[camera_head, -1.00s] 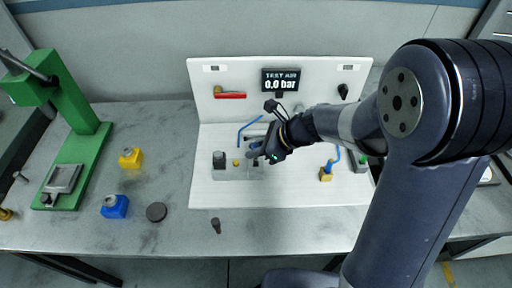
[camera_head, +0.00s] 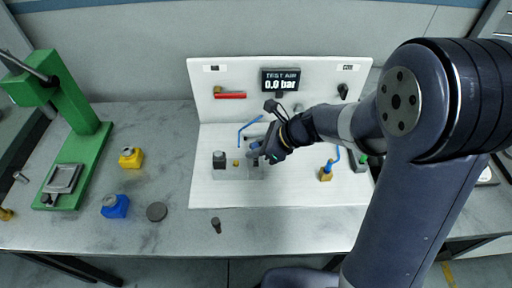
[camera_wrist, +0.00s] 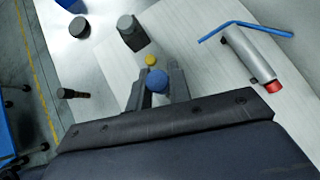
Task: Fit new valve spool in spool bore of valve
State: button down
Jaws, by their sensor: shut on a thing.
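My gripper (camera_head: 257,158) is over the white board, right of a dark block with a grey top (camera_head: 219,160). In the wrist view my gripper (camera_wrist: 158,92) is shut on a piece with a round blue end (camera_wrist: 157,80), probably the new spool. The rest of that piece is hidden between the jaws. A small yellow knob (camera_head: 236,162) lies between the block and my gripper, and it also shows in the wrist view (camera_wrist: 150,60). I cannot make out the spool bore or whether the held piece touches it.
A grey cylinder with a red end (camera_wrist: 250,57) lies near a blue tube (camera_wrist: 245,27). Blue (camera_head: 115,206) and yellow (camera_head: 130,158) blocks and a green press (camera_head: 80,160) stand left.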

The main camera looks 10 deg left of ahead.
aim_at(255, 162)
jog(key=shift+f+b, duration=1.95)
jog(key=shift+f, duration=0.3)
jog(key=c, duration=1.2)
grip_release()
jog(key=shift+c, duration=0.2)
jog(key=v, duration=1.1)
jog(key=shift+p, duration=0.35)
jog(key=shift+a, duration=0.1)
jog(key=x, duration=1.1)
jog(key=shift+r, duration=0.65)
